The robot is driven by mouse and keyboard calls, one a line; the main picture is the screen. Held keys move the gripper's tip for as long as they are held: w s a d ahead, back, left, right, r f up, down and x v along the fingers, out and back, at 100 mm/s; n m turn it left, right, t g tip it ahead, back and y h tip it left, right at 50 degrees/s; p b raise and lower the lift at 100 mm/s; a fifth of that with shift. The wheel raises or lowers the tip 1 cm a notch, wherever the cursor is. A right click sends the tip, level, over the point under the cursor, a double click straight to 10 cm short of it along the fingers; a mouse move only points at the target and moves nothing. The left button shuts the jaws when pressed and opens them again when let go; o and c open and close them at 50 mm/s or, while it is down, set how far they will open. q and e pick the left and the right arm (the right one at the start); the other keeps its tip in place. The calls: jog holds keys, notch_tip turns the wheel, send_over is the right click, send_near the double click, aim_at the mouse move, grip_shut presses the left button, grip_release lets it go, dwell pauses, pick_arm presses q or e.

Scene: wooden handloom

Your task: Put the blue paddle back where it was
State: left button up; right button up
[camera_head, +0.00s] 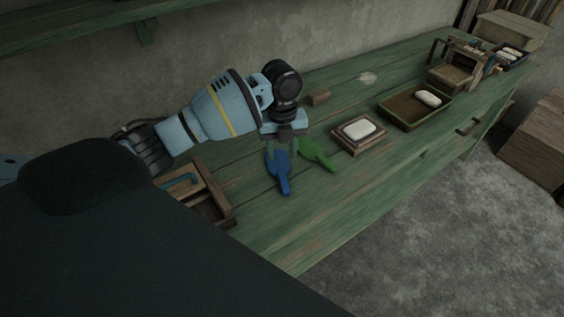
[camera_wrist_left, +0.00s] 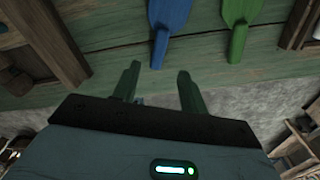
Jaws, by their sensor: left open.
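The blue paddle (camera_head: 278,171) lies on the green table, its narrow end toward the front edge. It also shows in the left wrist view (camera_wrist_left: 169,18), narrow end toward my fingers. The green paddle (camera_head: 318,154) lies just to its right and shows in the wrist view (camera_wrist_left: 238,22). My left gripper (camera_head: 283,147) is over the table at the blue paddle's broad end. In the wrist view its fingers (camera_wrist_left: 159,70) are apart with nothing held between them; the gap to the paddle is hard to judge. My right gripper is out of view.
A wooden box with a teal handle (camera_head: 182,181) stands left of the paddles. To the right are a small tray (camera_head: 344,145) with a white piece, a larger tray (camera_head: 398,119) and a wooden frame (camera_head: 453,80).

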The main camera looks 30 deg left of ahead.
pick_arm(q)
notch_tip(320, 180, up, 2)
jog(key=shift+r, duration=0.1)
dwell(0.7)
dwell(0.7)
